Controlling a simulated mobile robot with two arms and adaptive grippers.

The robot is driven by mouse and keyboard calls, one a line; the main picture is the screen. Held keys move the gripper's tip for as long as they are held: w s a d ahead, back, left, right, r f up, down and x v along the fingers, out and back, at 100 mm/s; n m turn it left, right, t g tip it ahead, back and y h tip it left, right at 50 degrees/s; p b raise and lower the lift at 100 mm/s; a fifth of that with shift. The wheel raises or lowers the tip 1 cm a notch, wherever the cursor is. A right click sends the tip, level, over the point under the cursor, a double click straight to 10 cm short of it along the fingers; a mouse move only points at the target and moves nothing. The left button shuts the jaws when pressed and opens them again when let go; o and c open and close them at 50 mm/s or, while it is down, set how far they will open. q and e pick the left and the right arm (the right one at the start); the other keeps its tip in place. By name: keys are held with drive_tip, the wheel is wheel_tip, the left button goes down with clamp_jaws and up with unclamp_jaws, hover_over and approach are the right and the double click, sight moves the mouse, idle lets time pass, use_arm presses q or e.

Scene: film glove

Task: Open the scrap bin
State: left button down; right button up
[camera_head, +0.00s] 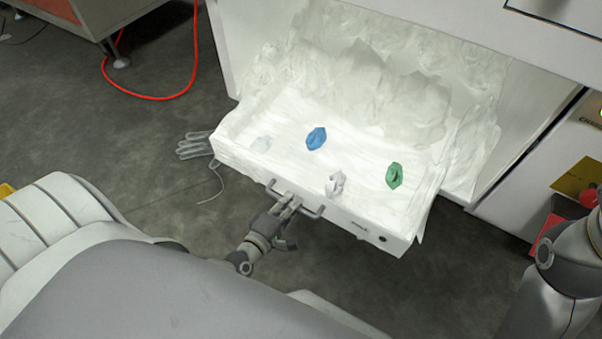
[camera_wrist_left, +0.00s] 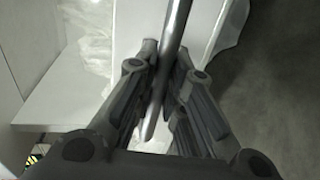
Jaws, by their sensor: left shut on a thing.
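The scrap bin (camera_head: 330,210) is a white drawer pulled out from a white cabinet, open at the top. A grey bar handle (camera_head: 312,213) is on its front face. In the left wrist view the handle (camera_wrist_left: 176,40) runs between the fingers of my left gripper (camera_wrist_left: 165,95). Inside the bin lie a blue scrap (camera_head: 316,138), a green scrap (camera_head: 394,175), a white crumpled scrap (camera_head: 335,184) and a pale one. Film heaps fill the back. My right gripper is not in view.
A clear glove (camera_head: 195,145) lies on the floor beside the bin's left corner, with a thin white strand near it. A red hose (camera_head: 150,97) curls on the floor at upper left by an orange cabinet. Dark floor in front of the bin is bare.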

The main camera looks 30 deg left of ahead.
use_arm(q)
drive_tip(key=shift+s, duration=1.75)
drive_tip(key=c, duration=1.5)
unclamp_jaws()
